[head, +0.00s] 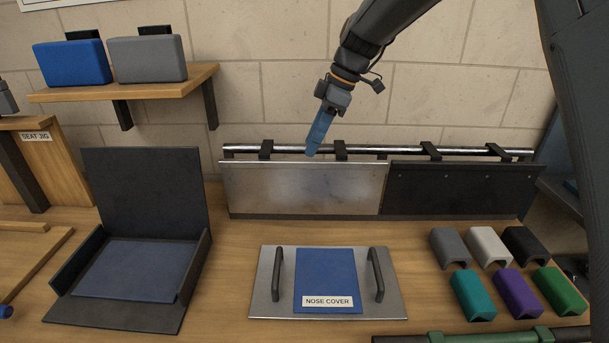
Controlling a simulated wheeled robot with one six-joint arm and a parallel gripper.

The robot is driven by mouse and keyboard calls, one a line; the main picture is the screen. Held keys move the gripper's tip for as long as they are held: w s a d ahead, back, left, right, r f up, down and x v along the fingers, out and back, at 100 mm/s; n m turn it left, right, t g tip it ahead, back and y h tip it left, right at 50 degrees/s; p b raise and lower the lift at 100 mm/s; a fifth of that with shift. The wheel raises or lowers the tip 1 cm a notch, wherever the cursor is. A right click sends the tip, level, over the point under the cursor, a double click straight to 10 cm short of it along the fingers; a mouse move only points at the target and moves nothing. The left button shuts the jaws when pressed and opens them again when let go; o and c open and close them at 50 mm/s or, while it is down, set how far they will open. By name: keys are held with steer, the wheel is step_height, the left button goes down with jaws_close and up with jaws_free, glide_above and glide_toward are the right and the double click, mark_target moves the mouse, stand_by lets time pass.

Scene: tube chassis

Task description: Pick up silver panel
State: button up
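The silver panel (300,188) is a flat metallic sheet standing upright at the back of the bench, just below a metal rail with black brackets. A black panel (455,188) stands directly to its right. My gripper (313,152) comes down from above with blue fingers pointing downward, its tips around the rail's height and just above the silver panel's top edge in the picture. I see the fingers nearly edge-on as one blue shape, so their opening does not show. I cannot tell whether they touch the panel.
The rail (380,151) runs behind the gripper. A nose cover plate with two handles (262,290) lies in front of the silver panel. A dark open box (150,190) stands left. Several coloured blocks (475,295) sit right. A shelf (190,82) holds blue and grey pads.

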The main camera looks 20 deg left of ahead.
mark_target(304, 160)
steer(key=shift+w+p+x, duration=0.15)
steer(key=shift+p+x, duration=0.65)
steer(key=shift+x, duration=1.05)
steer(key=shift+w+p+x, duration=0.15)
steer(key=shift+p+x, duration=0.6)
steer(key=shift+x, duration=1.15)
jaws_close()
